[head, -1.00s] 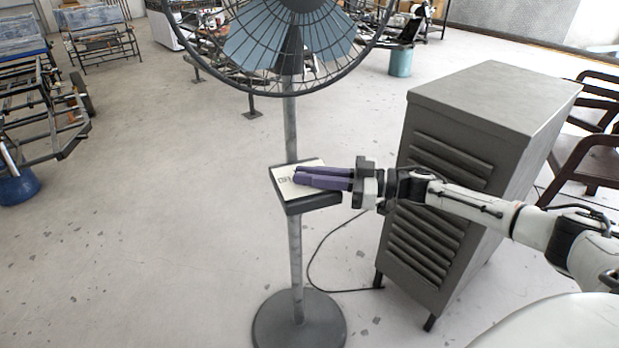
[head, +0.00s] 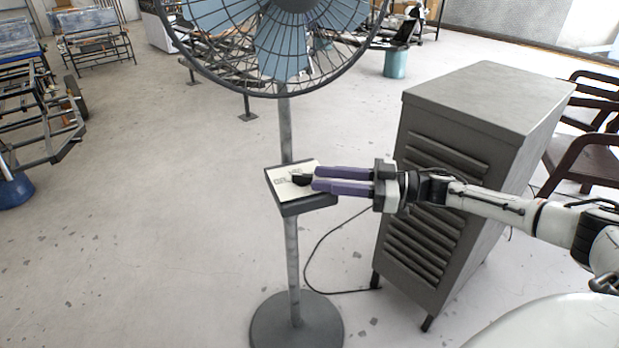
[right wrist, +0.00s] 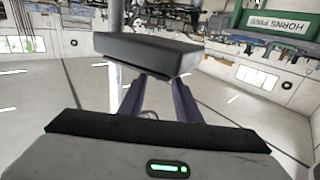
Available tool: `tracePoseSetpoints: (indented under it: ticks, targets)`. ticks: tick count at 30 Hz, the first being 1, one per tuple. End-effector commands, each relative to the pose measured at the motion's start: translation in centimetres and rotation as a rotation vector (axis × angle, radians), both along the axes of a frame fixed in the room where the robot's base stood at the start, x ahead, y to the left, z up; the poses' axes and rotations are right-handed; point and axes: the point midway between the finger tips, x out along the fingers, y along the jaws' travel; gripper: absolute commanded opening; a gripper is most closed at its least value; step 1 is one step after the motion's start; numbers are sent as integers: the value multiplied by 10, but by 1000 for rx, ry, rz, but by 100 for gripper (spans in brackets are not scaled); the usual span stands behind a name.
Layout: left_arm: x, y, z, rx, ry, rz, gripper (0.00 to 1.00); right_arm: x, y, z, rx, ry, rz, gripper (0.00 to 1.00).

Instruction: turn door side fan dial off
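The pedestal fan's control box (head: 306,208) sits partway up its pole, with a pale top panel carrying dark markings. A small black dial (head: 301,179) stands on that panel. My right gripper (head: 315,179) reaches in from the right with its purple fingers a little apart. The fingertips are over the panel's right part, just right of the dial; whether they touch it I cannot tell. In the right wrist view, the two fingers (right wrist: 157,90) are apart, and the dark box (right wrist: 148,55) hides their tips. My left gripper is not in view.
The fan's caged head (head: 275,45) is above the box, and its round base (head: 296,322) stands on the floor. A grey louvred cabinet (head: 480,110) stands close behind my right arm. A cable (head: 320,255) lies on the floor.

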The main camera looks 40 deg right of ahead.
Motion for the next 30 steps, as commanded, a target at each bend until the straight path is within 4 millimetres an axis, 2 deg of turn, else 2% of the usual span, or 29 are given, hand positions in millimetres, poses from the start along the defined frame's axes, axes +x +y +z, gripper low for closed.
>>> tracePoseSetpoints:
  ticks: [3, 9, 30]
  targets:
    - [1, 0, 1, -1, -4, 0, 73, -17, -17, -2, -3, 4, -1, 30]
    - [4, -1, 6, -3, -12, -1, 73, -33, -33, 0, -1, 1, -1, 30]
    - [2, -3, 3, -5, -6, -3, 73, -36, -36, 1, 0, -1, -1, 30]
